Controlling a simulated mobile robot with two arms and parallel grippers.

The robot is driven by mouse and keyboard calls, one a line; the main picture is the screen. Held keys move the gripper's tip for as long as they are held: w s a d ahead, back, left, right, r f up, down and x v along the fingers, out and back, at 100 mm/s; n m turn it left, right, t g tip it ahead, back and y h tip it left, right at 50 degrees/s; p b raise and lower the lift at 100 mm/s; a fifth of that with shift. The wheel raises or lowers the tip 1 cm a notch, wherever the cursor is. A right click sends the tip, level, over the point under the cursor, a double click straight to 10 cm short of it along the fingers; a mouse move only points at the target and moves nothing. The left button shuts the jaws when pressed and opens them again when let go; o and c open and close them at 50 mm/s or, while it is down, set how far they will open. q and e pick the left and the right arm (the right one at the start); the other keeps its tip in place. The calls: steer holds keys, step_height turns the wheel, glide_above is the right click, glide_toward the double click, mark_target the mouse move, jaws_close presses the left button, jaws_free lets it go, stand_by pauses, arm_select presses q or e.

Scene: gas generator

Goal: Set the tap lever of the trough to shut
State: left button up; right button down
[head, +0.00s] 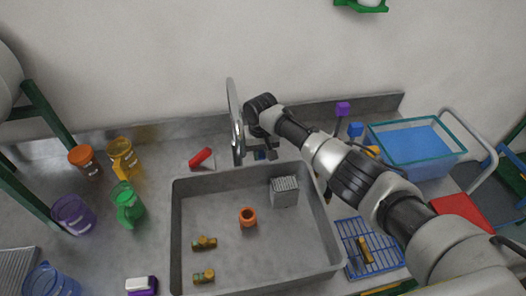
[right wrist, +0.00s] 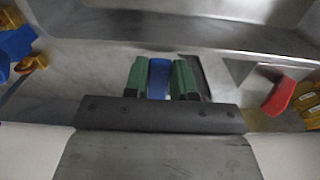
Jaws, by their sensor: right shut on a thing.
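The trough (head: 180,225) is a grey basin in the middle of the bench. Its tall metal tap (head: 235,115) stands at the back edge. My right gripper (head: 260,154) is at the back rim, just right of the tap. In the right wrist view, its green fingertips (right wrist: 159,80) are shut on a blue tap lever (right wrist: 158,76), one on each side. The lever shows only as a small blue bit (head: 260,155) in the head view. A red handle (head: 201,158) lies left of the tap and also shows in the right wrist view (right wrist: 279,96). My left gripper is out of view.
The trough holds an orange fitting (head: 248,217), brass fittings (head: 204,243) and a grey block (head: 284,191). Coloured jugs and cups stand left, including a green jug (head: 128,205). A blue water tank (head: 410,148) and blue rack (head: 355,240) are right, near my right arm.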

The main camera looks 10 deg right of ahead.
mark_target(261, 155)
steer(key=c, duration=0.9)
jaws_free()
step_height(261, 155, up, 11)
steer(key=shift+f+b, duration=0.1)
steer(key=shift+b, duration=0.8)
